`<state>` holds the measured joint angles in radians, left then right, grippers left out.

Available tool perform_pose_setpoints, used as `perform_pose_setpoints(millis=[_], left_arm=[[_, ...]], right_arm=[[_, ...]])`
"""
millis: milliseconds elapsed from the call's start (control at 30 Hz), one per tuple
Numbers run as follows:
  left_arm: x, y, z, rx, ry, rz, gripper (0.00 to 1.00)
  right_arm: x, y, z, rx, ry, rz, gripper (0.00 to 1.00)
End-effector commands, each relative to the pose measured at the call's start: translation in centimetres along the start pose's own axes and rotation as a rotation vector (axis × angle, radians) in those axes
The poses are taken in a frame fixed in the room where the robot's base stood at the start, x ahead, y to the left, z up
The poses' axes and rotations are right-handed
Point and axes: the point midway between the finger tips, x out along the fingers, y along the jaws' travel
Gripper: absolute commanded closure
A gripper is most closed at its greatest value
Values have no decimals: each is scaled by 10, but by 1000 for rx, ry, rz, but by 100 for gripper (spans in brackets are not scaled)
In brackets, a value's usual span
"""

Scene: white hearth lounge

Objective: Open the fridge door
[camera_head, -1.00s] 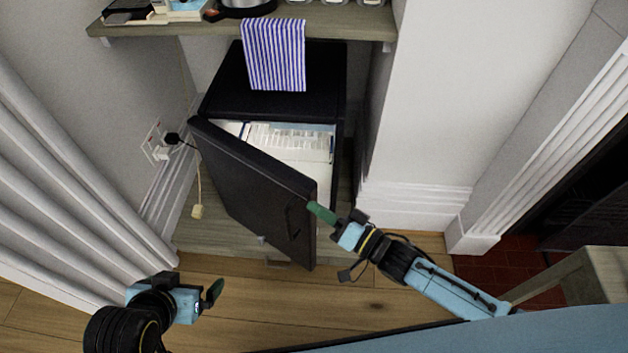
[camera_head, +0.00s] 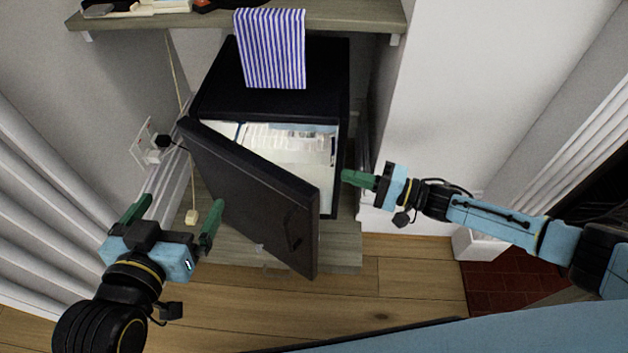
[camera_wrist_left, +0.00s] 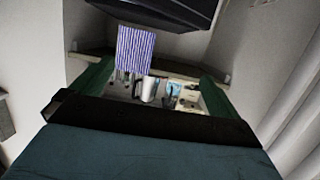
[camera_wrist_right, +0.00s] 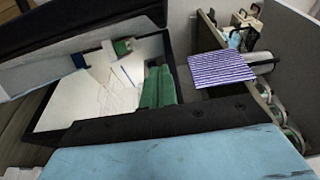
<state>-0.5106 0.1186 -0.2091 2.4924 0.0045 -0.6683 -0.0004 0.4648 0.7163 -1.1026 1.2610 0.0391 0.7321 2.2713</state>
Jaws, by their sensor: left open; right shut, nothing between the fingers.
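The black fridge (camera_head: 220,95) stands under a shelf. Its door (camera_head: 250,195) is partly open, swung out toward the lower right, and the white interior (camera_head: 300,150) with shelves shows behind it. My right gripper (camera_head: 345,177) is shut and empty, just right of the fridge opening and apart from the door's free edge. Its green fingers (camera_wrist_right: 158,86) show against the opening in the right wrist view. My left gripper (camera_head: 172,210) is open and empty, left of the door's outer face. Its two green fingers are spread in the left wrist view (camera_wrist_left: 155,82).
A striped towel (camera_head: 272,50) hangs from the shelf (camera_head: 340,18) above the fridge. A wall socket with a plug (camera_head: 150,145) and cord is at the left, beside white curtain folds (camera_head: 40,190). A white wall (camera_head: 460,90) stands right. Wooden floor (camera_head: 400,290) in front is clear.

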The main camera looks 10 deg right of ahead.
Motion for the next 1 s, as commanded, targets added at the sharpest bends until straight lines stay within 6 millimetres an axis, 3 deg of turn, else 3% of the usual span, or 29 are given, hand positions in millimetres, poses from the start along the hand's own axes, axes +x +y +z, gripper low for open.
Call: perform_pose_setpoints(millis=[267, 600, 800, 1000], left_arm=[[-1, 9, -44, -6, 279, 23, 0], [-21, 18, -92, -20, 602, 49, 0], [-31, 20, -106, -25, 708, 55, 0], [-35, 20, -110, -27, 750, 57, 0]], right_arm=[[37, 1, 0, -2, -1, -3, 100], [71, 2, 6, 1, -2, 0, 100], [76, 1, 30, 0, -2, -1, 100], [78, 0, 38, -2, 1, 0, 100]])
